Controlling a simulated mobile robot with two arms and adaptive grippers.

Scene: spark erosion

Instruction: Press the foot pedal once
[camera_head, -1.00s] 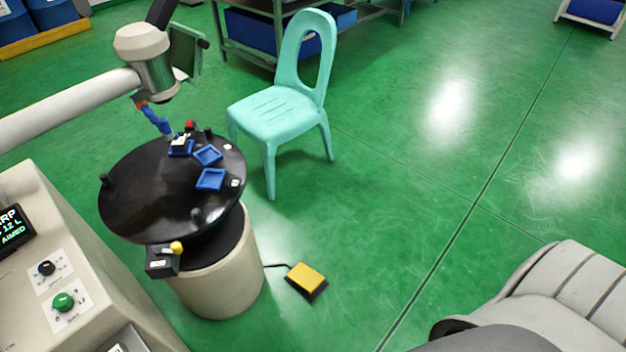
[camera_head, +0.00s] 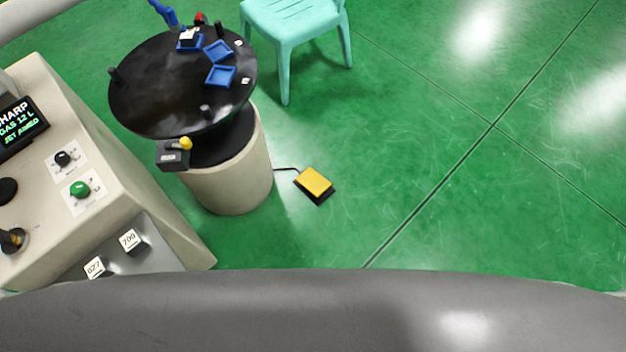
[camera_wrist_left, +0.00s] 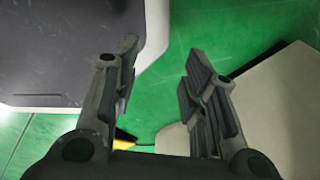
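The foot pedal (camera_head: 313,183) has a yellow top on a black base. It lies flat on the green floor just right of the beige round pedestal, with a dark cable running from its left side. My left gripper (camera_wrist_left: 160,58) shows only in the left wrist view, with its two fingers spread apart and nothing between them. In that view a small yellow part of the pedal (camera_wrist_left: 122,140) shows low behind the left finger; the rest is hidden. My right gripper is in neither view.
The beige pedestal (camera_head: 228,187) carries a round black table (camera_head: 165,95) with blue trays. A control console (camera_head: 125,190) stands at left. A turquoise chair (camera_head: 295,25) is at the top. Floor (camera_head: 430,130) right of the pedal is clear.

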